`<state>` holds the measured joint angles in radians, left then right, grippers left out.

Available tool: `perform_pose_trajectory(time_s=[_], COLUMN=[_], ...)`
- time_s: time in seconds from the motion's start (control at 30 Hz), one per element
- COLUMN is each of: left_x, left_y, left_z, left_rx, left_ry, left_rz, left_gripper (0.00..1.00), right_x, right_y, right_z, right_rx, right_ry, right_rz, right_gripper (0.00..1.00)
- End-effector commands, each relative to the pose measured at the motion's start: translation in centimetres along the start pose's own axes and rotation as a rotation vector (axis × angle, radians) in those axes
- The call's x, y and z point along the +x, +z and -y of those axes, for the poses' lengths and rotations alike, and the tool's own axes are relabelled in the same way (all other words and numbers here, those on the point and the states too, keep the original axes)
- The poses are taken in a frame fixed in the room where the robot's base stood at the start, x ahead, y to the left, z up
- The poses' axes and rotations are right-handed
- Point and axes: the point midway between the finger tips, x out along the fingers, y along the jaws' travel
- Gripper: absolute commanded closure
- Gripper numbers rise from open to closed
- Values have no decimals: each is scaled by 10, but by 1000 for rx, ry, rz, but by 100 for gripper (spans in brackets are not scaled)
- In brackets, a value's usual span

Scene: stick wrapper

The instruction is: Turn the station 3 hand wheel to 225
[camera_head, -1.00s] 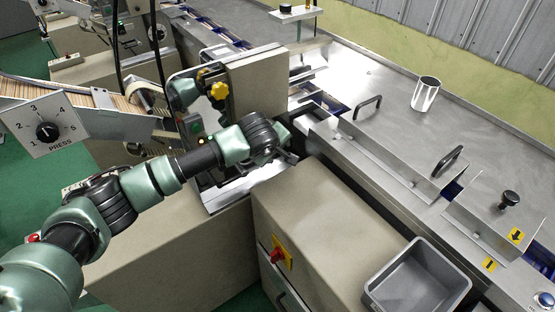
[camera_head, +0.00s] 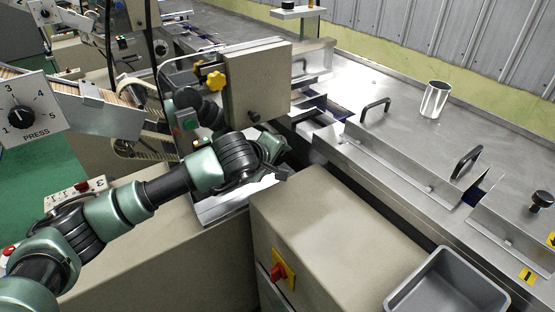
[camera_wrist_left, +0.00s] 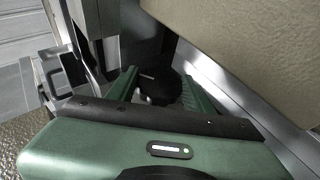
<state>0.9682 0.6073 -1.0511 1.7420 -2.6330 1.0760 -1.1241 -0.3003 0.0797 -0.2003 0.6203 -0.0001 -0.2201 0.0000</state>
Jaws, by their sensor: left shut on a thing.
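A dark round piece (camera_wrist_left: 160,88) with a pale mark on its face, apparently the hand wheel, sits between the green fingers of my left gripper in the left wrist view. The left gripper (camera_wrist_left: 165,92) is shut on it. The wheel is hidden there behind the gripper and wrist. Its scale or reading cannot be made out. My right gripper is not in view.
A beige cabinet (camera_head: 320,225) with a red switch (camera_head: 278,272) is in front. A grey bin (camera_head: 450,285) and metal cup (camera_head: 435,99) are to the right. A PRESS dial (camera_head: 22,117) is at left.

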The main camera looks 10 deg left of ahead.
Motion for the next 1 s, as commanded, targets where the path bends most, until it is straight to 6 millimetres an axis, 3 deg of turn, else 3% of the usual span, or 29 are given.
perform_pose_trajectory(time_s=[0.1,0.13,0.2,0.57,1.0], left_x=[0,0,0,-4,-69], left_y=[-1,-1,-1,0,-1], left_z=[1,1,1,0,0], left_rx=[0,0,0,0,0], left_ry=[-3,-3,-3,-1,-1], left_rz=[-2,-1,-1,0,-1], left_gripper=[89,43,27,27,27], right_x=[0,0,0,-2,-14], right_y=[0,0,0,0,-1], right_z=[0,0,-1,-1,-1], right_rx=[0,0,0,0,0], right_ry=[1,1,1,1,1], right_rz=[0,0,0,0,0], right_gripper=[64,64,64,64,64])
